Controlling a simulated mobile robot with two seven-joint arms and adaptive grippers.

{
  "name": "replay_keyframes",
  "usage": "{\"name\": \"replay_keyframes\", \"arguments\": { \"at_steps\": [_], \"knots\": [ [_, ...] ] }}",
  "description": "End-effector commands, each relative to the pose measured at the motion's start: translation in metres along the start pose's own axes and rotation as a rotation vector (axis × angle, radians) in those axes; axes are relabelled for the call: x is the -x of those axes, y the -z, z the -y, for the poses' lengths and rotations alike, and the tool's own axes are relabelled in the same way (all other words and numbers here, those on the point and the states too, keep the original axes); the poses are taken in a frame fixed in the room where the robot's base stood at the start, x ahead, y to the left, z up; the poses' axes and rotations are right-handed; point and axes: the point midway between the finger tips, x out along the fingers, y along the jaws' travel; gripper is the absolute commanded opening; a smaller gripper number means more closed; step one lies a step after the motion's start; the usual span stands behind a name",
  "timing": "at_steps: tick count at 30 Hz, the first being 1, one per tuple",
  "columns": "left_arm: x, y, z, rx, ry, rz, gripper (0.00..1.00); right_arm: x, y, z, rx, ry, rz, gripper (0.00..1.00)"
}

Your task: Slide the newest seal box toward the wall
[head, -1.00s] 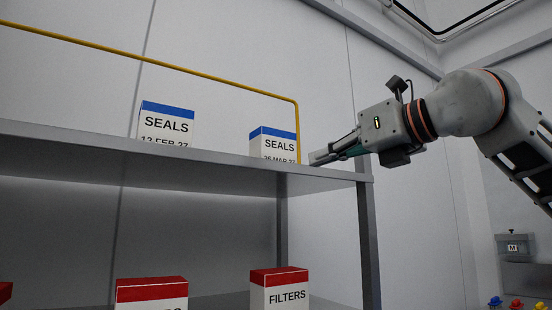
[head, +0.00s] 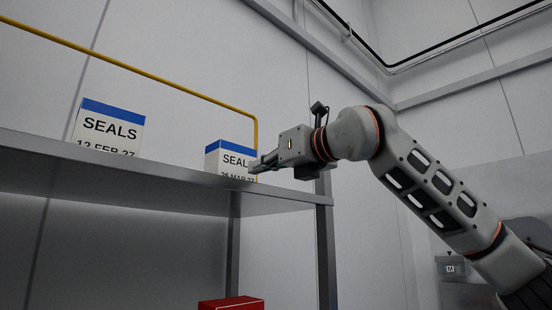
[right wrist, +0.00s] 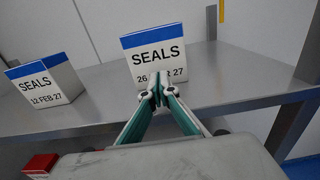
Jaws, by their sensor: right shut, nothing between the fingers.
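The seal box dated 26 MAR 27 (head: 222,163) is white with a blue top band and stands upright near the right end of the upper shelf. It also shows in the right wrist view (right wrist: 150,66), straight ahead. The other seal box, dated 12 FEB 27 (head: 108,130), stands to its left, also in the wrist view (right wrist: 45,84). My right gripper (head: 255,167) is shut and empty, its fingertips at the lower front of the 26 MAR 27 box. In the wrist view the fingertips (right wrist: 160,92) cover part of its date; I cannot tell whether they touch. My left gripper is out of view.
The grey upper shelf (head: 150,178) has free surface between the boxes. A yellow rail (head: 190,91) runs behind them, before the pale wall (head: 160,45). A red-topped box (head: 231,303) stands on the level below. A shelf post (head: 326,250) is at the right.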

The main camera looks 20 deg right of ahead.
Motion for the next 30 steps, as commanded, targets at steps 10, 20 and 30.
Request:
{"name": "replay_keyframes", "arguments": {
  "at_steps": [10, 20, 30],
  "knots": [
    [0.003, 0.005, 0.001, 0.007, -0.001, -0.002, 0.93, -0.038, 0.0, 0.0, -0.002, 0.0, -0.002, 0.0],
    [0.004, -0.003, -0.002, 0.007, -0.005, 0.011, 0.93, -0.041, 0.001, 0.0, -0.001, -0.001, -0.001, 0.0],
    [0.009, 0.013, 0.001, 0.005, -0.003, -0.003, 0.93, -0.071, -0.002, -0.001, -0.002, -0.002, -0.001, 0.0]
  ]
}}
